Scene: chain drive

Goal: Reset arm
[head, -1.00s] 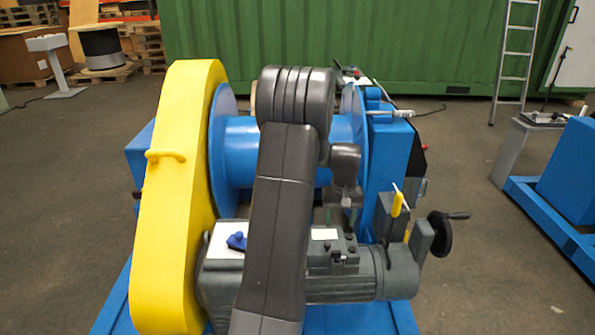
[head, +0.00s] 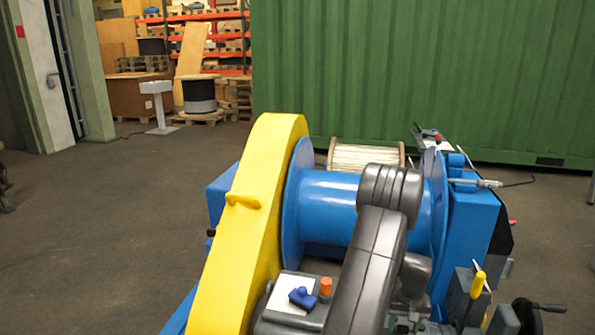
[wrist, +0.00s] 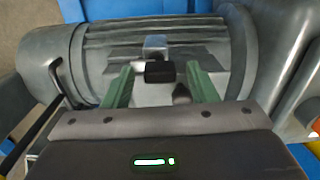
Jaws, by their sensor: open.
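In the wrist view my gripper (wrist: 160,84) is open, its two green fingers apart. Behind the fingers is a ribbed grey motor (wrist: 108,62) with a small dark block on it. I cannot tell whether the fingers touch it. In the head view my dark arm crosses in front of the winch's blue drum (head: 325,205), and my gripper is not visible there. A yellow chain guard (head: 252,232) stands upright left of the drum.
A blue item (head: 302,298) and an orange cap (head: 326,286) sit at the machine's front. A yellow-handled tool (head: 478,284) and a crank (head: 540,307) are at right. A rope spool (head: 365,158) and a green container (head: 430,80) stand behind. Floor is clear at left.

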